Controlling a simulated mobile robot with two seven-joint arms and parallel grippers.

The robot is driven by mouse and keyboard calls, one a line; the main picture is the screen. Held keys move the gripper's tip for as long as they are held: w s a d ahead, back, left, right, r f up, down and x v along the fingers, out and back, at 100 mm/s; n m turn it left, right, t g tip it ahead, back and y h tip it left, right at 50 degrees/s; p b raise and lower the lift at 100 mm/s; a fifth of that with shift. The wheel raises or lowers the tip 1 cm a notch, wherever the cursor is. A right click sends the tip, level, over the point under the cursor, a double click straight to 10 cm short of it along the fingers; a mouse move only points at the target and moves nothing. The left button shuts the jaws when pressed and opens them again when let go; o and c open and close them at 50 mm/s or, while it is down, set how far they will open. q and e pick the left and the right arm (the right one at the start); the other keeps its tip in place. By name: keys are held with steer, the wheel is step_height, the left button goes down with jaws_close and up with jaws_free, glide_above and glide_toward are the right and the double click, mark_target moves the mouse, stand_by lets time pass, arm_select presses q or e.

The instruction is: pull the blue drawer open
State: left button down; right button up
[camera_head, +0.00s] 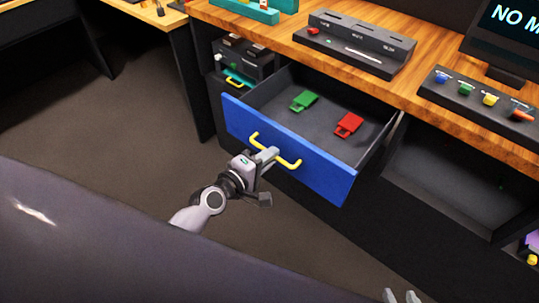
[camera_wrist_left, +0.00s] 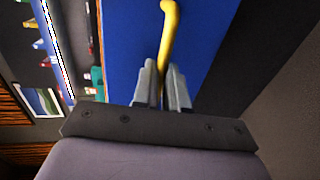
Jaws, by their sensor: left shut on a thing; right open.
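The blue drawer (camera_head: 318,178) stands well out from the desk in the head view, with its dark inside showing. A green piece (camera_head: 304,100) and a red piece (camera_head: 348,124) lie in it. Its yellow handle (camera_head: 290,162) runs across the front. My left gripper (camera_head: 268,155) is shut on the handle, near its middle. In the left wrist view the fingers (camera_wrist_left: 163,85) close on the yellow handle (camera_wrist_left: 170,18) in front of the blue drawer front (camera_wrist_left: 130,45). My right gripper (camera_head: 402,297) shows only as fingertips at the bottom edge and is open, apart from the drawer.
The wooden desk top (camera_head: 430,98) lies above the drawer, with a dark slotted holder (camera_head: 355,45) and a panel of coloured knobs (camera_head: 480,95). An open dark compartment (camera_head: 450,185) is right of the drawer. The floor (camera_head: 110,125) on the left is clear.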

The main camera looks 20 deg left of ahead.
stand_by(0.3)
arm_select(q)
steer(key=c, duration=1.2)
jaws_free()
steer(key=shift+o, duration=0.2)
steer(key=shift+s, duration=0.1)
steer(key=v, duration=0.7)
steer(key=s+a+f+m+g+y, duration=0.1)
steer(key=s+f+m+g+y, duration=0.2)
steer(key=s+f+m, duration=0.6)
steer(key=s+m+g, duration=0.1)
steer(key=s+m, duration=0.3)
steer(key=m, duration=0.3)
steer(key=shift+f, duration=0.25)
